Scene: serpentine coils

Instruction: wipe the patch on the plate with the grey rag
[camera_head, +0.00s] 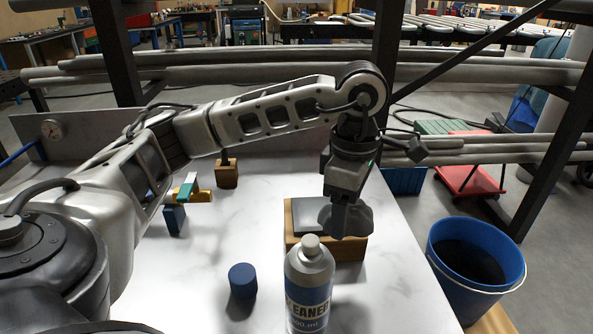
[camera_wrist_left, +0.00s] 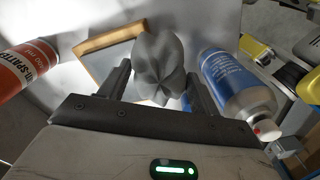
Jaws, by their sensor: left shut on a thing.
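My left gripper (camera_head: 345,203) is shut on the grey rag (camera_head: 350,221), which bulges out below the fingers. In the left wrist view the rag (camera_wrist_left: 158,62) is bunched between the two fingers. The dark grey plate (camera_head: 308,212) lies on a wooden block (camera_head: 342,250). The rag is over the right part of the plate, and I cannot tell whether it touches. The plate also shows behind the rag in the left wrist view (camera_wrist_left: 112,60). I cannot make out the patch. My right gripper is not in view.
A cleaner can (camera_head: 309,285) stands close in front of the block. A dark blue cylinder (camera_head: 242,280) stands left of it. An orange can (camera_wrist_left: 25,65) shows in the wrist view. Small blocks (camera_head: 227,174) stand farther back. A blue bin (camera_head: 472,258) is beyond the table's right edge.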

